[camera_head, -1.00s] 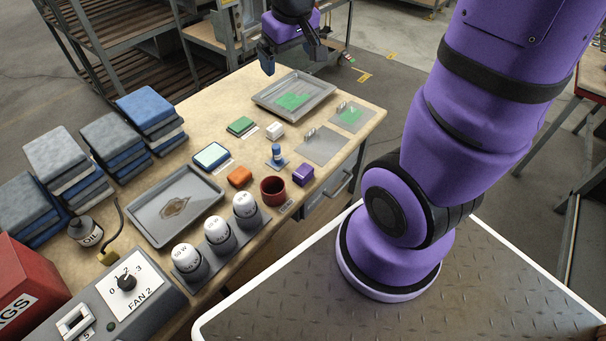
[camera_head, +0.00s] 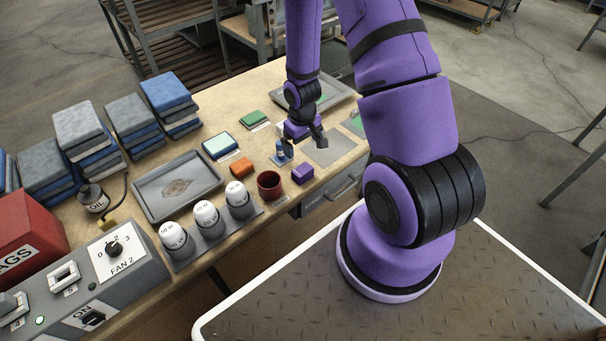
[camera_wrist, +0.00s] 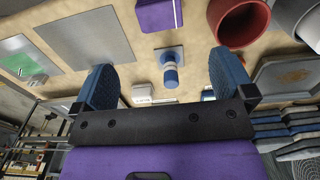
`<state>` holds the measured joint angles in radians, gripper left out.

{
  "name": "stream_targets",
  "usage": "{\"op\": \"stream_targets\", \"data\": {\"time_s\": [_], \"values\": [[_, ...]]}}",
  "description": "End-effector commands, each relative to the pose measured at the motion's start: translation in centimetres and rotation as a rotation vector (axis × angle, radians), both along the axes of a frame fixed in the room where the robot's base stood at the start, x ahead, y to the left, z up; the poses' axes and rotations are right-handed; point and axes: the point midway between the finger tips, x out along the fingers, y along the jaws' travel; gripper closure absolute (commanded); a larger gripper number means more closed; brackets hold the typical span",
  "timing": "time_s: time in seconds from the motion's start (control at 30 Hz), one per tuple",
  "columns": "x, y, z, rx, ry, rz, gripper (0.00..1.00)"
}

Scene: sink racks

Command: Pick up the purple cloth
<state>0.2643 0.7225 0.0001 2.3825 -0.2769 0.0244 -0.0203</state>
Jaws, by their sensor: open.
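The purple cloth (camera_head: 302,172) is a small folded block on the workbench, right of the dark red cup. It also shows at the top of the wrist view (camera_wrist: 157,14), beyond my fingertips. My gripper (camera_head: 304,144) is open and empty above the bench, a little behind the cloth in the head view and apart from it.
The dark red cup (camera_head: 269,185) stands close left of the cloth. White-topped canisters (camera_head: 206,216) stand near the front edge. A flat grey plate (camera_head: 337,152) lies right of the cloth.

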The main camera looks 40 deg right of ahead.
Motion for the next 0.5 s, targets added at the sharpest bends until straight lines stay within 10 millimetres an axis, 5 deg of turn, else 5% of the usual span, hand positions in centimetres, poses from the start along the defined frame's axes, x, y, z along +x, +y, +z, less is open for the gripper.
{"op": "stream_targets", "data": {"time_s": [0.5], "values": [[-0.5, 0.0, -5.7, 0.011, 0.013, 0.002, 0.00]]}}
